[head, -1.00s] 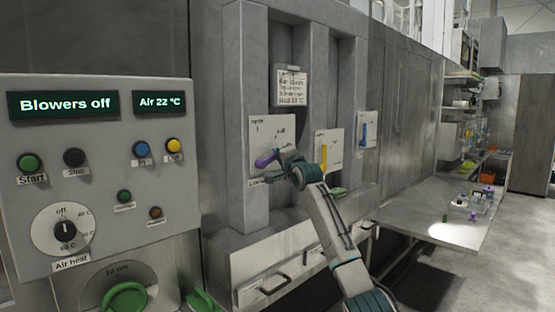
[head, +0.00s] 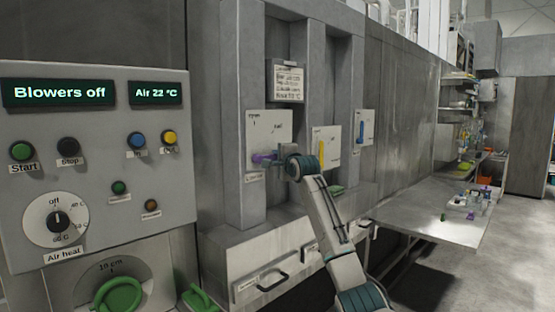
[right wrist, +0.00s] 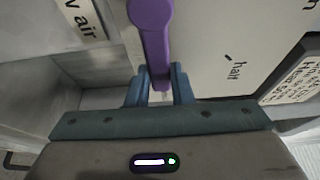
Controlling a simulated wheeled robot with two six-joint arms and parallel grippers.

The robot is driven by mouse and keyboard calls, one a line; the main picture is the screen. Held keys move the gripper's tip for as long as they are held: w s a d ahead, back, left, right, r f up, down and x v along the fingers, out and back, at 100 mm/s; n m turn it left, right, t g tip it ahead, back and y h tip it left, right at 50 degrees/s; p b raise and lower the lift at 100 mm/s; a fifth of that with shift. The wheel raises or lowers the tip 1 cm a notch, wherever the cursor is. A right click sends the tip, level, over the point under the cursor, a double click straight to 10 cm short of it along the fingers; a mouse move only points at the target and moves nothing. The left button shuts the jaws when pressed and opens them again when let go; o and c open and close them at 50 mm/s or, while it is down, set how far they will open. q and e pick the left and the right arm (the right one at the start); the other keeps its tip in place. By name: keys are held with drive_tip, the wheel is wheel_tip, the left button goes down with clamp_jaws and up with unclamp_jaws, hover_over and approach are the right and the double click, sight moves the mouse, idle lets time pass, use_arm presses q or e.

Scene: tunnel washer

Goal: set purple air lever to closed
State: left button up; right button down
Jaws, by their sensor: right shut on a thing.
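The purple air lever (head: 262,158) is on a pale plate (head: 268,127) on the grey machine wall. In the right wrist view the purple lever (right wrist: 150,40) runs down from its round pivot at the top to between my fingers. My right gripper (right wrist: 159,88) is shut on the lever's end. In the head view my right gripper (head: 279,160) reaches the lever from the right. The word "half" shows on the plate in the right wrist view; the other plate markings are too small to read surely. My left gripper is not in view.
A yellow lever (head: 322,146) and a blue lever (head: 361,132) stand on similar plates to the right. A control panel (head: 98,240) with buttons and a dial is at left. Drawers with handles (head: 272,282) lie below. A side table (head: 432,226) holds small items.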

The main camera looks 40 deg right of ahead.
drive_tip(key=shift+f, duration=0.1)
drive_tip(key=c, duration=1.3)
unclamp_jaws()
drive_tip(key=b+v, duration=0.5)
drive_tip(key=v, duration=0.5)
drive_tip(key=shift+s+a, duration=0.15)
drive_tip(key=shift+s, duration=0.2)
